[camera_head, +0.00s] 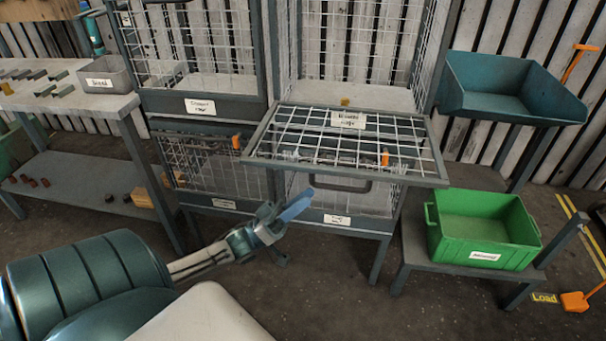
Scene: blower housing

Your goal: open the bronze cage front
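The bronze cage front (348,119) is a wire grid panel in a dark frame, with a label that seems to read "Bronze cage". It lies folded out, about flat, toward me from the upper right cage (372,97), whose opening is uncovered. My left gripper (290,205), with blue fingers, is below and in front of the panel's left part, with no clear contact. Nothing shows in it, and the finger gap is unclear. My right gripper is not in view.
A copper cage (200,106) stands left, with more cages below, one with an orange latch (236,142). A dark handle (340,186) shows below the panel. A green bin (483,228) and blue-green tray (512,88) stand right. A workbench (70,100) is left. Floor in front is clear.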

